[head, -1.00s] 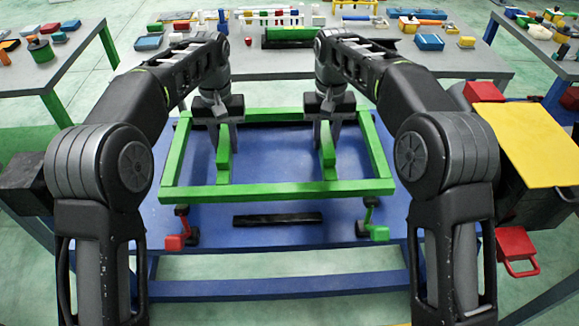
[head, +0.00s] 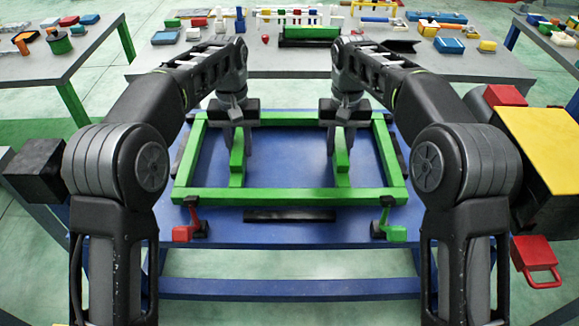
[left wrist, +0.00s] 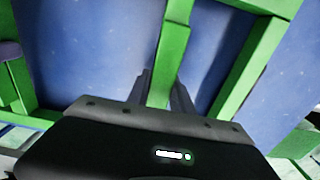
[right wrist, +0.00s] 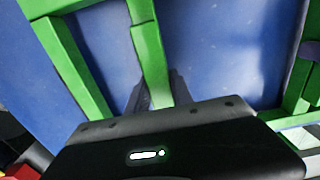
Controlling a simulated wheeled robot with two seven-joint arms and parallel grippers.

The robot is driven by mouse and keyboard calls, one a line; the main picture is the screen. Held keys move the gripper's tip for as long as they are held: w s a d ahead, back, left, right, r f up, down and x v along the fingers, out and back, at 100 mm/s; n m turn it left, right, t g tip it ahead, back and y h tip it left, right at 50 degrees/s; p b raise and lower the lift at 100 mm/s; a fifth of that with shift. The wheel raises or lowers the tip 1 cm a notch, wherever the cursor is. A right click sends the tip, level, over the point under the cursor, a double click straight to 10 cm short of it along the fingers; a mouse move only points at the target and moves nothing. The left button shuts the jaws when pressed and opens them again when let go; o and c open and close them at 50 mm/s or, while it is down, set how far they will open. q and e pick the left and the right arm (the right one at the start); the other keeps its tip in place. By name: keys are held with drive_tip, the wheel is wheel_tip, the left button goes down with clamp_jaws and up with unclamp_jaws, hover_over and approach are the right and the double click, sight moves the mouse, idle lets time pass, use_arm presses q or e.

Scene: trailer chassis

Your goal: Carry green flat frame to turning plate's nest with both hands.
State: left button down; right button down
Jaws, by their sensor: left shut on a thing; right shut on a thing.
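The green flat frame (head: 290,196) is level over the blue plate (head: 290,165); I cannot tell whether it touches it. My left gripper (head: 238,140) is shut on the frame's left inner bar, near the far side. My right gripper (head: 341,140) is shut on the right inner bar. The left wrist view shows the bar (left wrist: 176,40) between the left fingers (left wrist: 161,92). The right wrist view shows the other bar (right wrist: 148,45) between the right fingers (right wrist: 158,95). I cannot make out the nest clearly.
A red clamp-like part (head: 185,232) and a green one (head: 393,232) stand at the plate's front corners. A black bar (head: 290,215) lies between them. A grey table (head: 300,66) with parts is behind. A yellow panel (head: 545,145) is at right.

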use_arm(q)
drive_tip(key=shift+f+b, duration=0.55)
drive_tip(key=shift+f, duration=0.15)
use_arm(e)
drive_tip(key=shift+f, duration=0.7)
use_arm(q)
drive_tip(key=c, duration=1.1)
unclamp_jaws()
use_arm(e)
drive_tip(key=c, duration=1.1)
unclamp_jaws()
